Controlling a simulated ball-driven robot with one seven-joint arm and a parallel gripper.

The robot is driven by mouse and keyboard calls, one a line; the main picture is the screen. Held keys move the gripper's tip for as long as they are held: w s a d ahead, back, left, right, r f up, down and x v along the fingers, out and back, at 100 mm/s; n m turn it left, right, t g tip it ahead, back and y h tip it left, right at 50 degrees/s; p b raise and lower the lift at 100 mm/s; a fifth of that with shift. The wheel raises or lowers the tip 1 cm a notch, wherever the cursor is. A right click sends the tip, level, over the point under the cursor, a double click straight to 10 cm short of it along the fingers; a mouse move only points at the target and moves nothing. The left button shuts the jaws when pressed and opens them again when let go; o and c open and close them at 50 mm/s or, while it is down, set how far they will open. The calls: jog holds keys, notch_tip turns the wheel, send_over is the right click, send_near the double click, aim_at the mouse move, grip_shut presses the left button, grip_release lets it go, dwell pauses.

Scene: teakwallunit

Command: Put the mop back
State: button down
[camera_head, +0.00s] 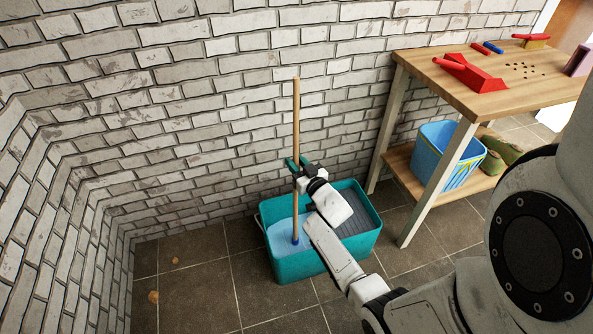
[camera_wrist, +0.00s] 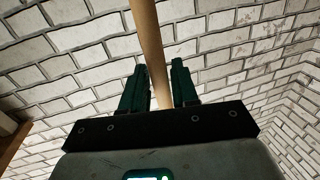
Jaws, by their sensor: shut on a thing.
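The mop (camera_head: 296,115) has a long wooden handle that stands nearly upright. Its lower end, with a bit of blue, goes down into the pale blue water in the teal bucket (camera_head: 298,268); the mop head is hidden there. The bucket stands on the floor by the brick wall, with a dark grey ridged part on its right side. My gripper (camera_head: 297,167) is shut on the mop handle above the bucket. In the wrist view the handle (camera_wrist: 150,45) passes between the two green fingers of my gripper (camera_wrist: 159,88).
A wooden table (camera_head: 492,98) at the right holds a red dustpan (camera_head: 472,73), brushes and scattered dark bits. A blue basket (camera_head: 447,155) and green-brown items (camera_head: 497,160) sit on its lower shelf. Small brown bits (camera_head: 153,296) lie on the floor left of the bucket, which is otherwise clear.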

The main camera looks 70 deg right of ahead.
jog(key=shift+f, duration=0.6)
jog(key=c, duration=0.8)
grip_release()
jog(key=shift+f, duration=0.1)
jog(key=shift+c, duration=0.2)
